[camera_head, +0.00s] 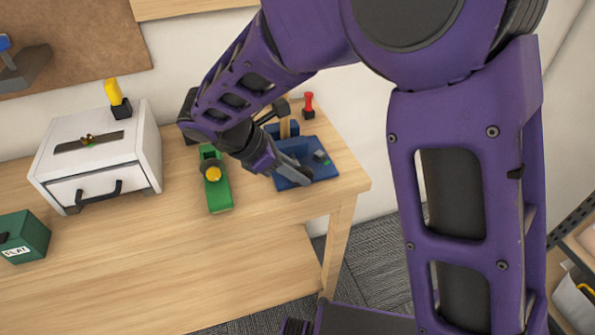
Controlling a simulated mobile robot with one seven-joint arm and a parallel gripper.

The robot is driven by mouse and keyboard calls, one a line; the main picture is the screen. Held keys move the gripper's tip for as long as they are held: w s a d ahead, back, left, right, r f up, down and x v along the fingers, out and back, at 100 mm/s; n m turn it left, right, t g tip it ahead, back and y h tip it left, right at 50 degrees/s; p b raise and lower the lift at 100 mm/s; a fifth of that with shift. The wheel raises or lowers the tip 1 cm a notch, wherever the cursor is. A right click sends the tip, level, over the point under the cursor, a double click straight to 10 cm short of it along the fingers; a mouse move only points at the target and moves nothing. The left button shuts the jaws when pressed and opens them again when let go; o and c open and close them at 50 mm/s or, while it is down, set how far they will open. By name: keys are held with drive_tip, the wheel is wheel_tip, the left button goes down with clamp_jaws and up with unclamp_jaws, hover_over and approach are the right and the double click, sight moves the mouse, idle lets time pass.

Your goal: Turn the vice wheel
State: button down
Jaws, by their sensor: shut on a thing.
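The blue vice (323,178) sits on the right end of the wooden workbench, close to its edge. My gripper (291,174) reaches down to the vice from the upper left, its fingers shut at the vice's near side. The vice wheel cannot be made out clearly; my gripper and wrist cover that part of the vice. The fingertips are small in this view, and the exact contact is hidden.
A green tool with a yellow knob (219,195) lies just left of my gripper. A red-handled tool (308,106) and a hammer stand behind the vice. A white drawer box (98,160) and a green box (22,236) are further left. The bench front is clear.

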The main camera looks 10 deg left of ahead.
idle(0.3)
drive_tip(key=c, duration=0.8)
unclamp_jaws()
drive_tip(key=shift+o, duration=0.2)
drive_tip(key=p+v, duration=0.3)
drive_tip(key=v, duration=1.4)
drive_tip(key=shift+a, duration=0.15)
drive_tip(key=shift+s+r, duration=0.1)
drive_tip(key=shift+r, duration=0.05)
